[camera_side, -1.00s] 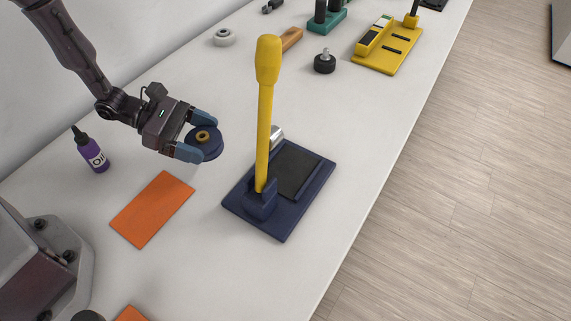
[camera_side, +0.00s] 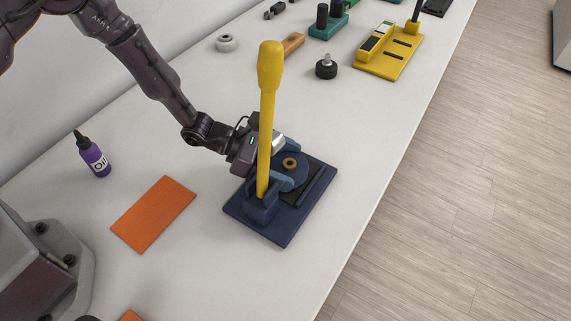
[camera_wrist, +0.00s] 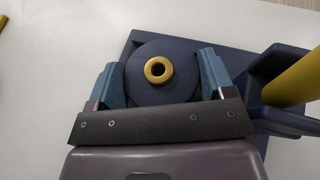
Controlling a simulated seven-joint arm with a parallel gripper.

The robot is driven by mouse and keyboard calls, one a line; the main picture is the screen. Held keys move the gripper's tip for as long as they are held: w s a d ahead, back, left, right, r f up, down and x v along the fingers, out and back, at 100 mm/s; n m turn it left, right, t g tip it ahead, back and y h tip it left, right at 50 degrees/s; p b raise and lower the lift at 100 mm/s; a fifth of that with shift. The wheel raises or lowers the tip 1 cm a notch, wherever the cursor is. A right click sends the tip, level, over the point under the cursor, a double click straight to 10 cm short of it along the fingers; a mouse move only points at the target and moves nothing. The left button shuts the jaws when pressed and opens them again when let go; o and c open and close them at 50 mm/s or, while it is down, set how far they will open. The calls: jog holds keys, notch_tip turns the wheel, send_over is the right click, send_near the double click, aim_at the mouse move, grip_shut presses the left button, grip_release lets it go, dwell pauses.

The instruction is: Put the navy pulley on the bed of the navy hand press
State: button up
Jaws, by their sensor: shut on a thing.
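The navy pulley (camera_side: 293,168), a disc with a brass hub, is between the fingers of my gripper (camera_side: 288,172), over the dark bed (camera_side: 312,187) of the navy hand press (camera_side: 284,233). In the wrist view, the pulley (camera_wrist: 143,82) sits between the two blue fingertips of my gripper (camera_wrist: 160,78), which is shut on it. The press base (camera_wrist: 205,42) shows behind it. The yellow lever (camera_side: 267,110) stands upright and partly hides my gripper in the side view. I cannot tell whether the pulley touches the bed.
An orange mat (camera_side: 153,213) lies left of the press, with a purple oil bottle (camera_side: 93,153) beyond it. A dark knob (camera_side: 326,68), a white ring (camera_side: 227,43) and a yellow fixture (camera_side: 388,52) are farther back. The table right of the press is clear.

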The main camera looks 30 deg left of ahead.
jog(key=shift+f, duration=0.35)
jog(key=o, duration=0.9)
jog(key=shift+f, duration=0.15)
jog(key=shift+c, duration=0.2)
jog(key=shift+s+a+r, duration=0.1)
jog(key=shift+a+r, duration=0.15)
jog(key=v, duration=1.1)
jog(key=shift+s+a, duration=0.15)
